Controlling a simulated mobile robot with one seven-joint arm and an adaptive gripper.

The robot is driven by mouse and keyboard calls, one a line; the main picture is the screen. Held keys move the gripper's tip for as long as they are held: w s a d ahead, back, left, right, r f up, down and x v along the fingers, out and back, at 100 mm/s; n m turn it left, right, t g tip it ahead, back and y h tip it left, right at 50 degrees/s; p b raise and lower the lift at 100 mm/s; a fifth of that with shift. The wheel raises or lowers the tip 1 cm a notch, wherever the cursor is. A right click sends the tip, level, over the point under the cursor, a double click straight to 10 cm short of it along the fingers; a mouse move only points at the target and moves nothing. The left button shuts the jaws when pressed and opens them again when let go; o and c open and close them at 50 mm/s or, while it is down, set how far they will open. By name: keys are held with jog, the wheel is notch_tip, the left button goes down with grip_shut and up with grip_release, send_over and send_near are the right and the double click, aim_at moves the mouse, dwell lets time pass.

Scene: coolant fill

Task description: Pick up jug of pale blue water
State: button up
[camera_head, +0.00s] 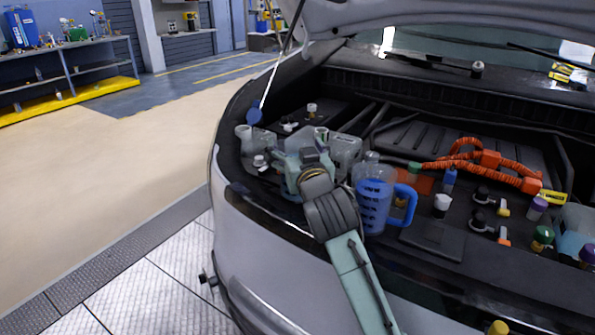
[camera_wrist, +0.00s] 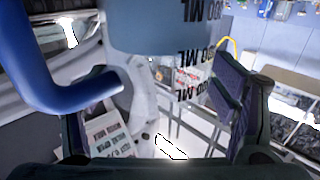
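A clear measuring jug (camera_head: 373,203) with blue liquid and a blue handle stands upright at the front of the open engine bay in the head view. Its handle is on the right side. In the wrist view the jug (camera_wrist: 160,28) fills the top middle, with dark ML markings, and its blue handle (camera_wrist: 35,65) curves down the left. My gripper (camera_head: 303,160) is left of the jug in the head view; its fingertips cannot be made out there. In the wrist view my gripper's fingers (camera_wrist: 158,118) are wide apart, with a clear gap between them.
Translucent reservoirs (camera_head: 345,150) stand behind my gripper. Several caps and small bottles, such as a white-capped one (camera_head: 441,205), stand right of the jug. Orange cables (camera_head: 480,160) lie farther back. The raised hood (camera_head: 400,15) hangs overhead. Open floor (camera_head: 110,180) lies left of the car.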

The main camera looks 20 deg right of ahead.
jog(key=c, duration=1.7)
